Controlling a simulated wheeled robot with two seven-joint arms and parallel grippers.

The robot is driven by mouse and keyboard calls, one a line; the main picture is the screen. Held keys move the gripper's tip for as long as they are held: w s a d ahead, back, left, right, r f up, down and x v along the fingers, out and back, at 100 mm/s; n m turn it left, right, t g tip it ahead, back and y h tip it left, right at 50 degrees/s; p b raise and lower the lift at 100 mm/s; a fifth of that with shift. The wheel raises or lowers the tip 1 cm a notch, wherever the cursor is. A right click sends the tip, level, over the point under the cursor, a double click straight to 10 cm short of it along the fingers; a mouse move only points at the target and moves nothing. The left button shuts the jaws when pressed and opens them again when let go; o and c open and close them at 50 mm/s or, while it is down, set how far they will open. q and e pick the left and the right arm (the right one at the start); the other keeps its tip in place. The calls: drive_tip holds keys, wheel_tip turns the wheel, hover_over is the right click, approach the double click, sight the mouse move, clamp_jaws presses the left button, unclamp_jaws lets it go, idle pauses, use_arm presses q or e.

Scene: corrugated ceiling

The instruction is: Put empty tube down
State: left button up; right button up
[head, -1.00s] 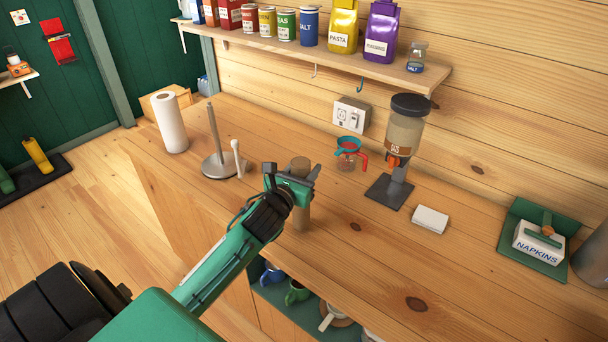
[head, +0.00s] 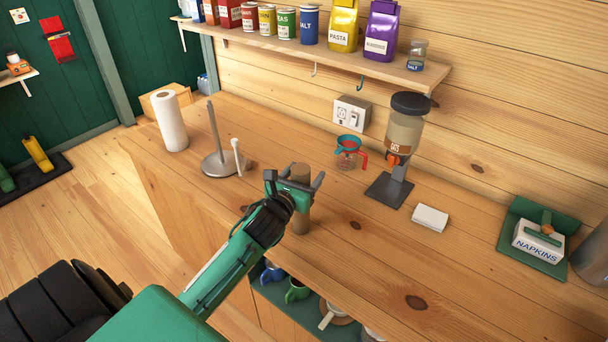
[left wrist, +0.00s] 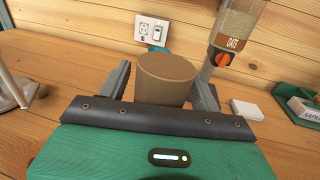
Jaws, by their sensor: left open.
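The empty tube is a plain brown cardboard cylinder (head: 303,218) standing upright on the wooden counter (head: 360,260), near its front edge. It also shows in the left wrist view (left wrist: 165,82), where its round brown top stands between my fingers. My left gripper (head: 303,182) is open around the upper part of the tube, one finger on each side. In the left wrist view a gap shows on both sides of the tube. Part of the tube is hidden behind the gripper. My right gripper is not in view.
A metal paper towel stand (head: 218,160) and a white paper roll (head: 170,122) stand to the left. A jug with a blue rim (head: 348,152), an oats dispenser (head: 400,145) and a white block (head: 430,218) stand behind and right. The front right counter is clear.

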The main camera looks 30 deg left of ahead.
use_arm(q)
drive_tip(key=s+d+b, duration=0.1)
drive_tip(key=s+b, duration=0.2)
drive_tip(key=s, duration=0.9)
drive_tip(key=shift+d+r, duration=0.15)
drive_tip(key=shift+d, duration=0.05)
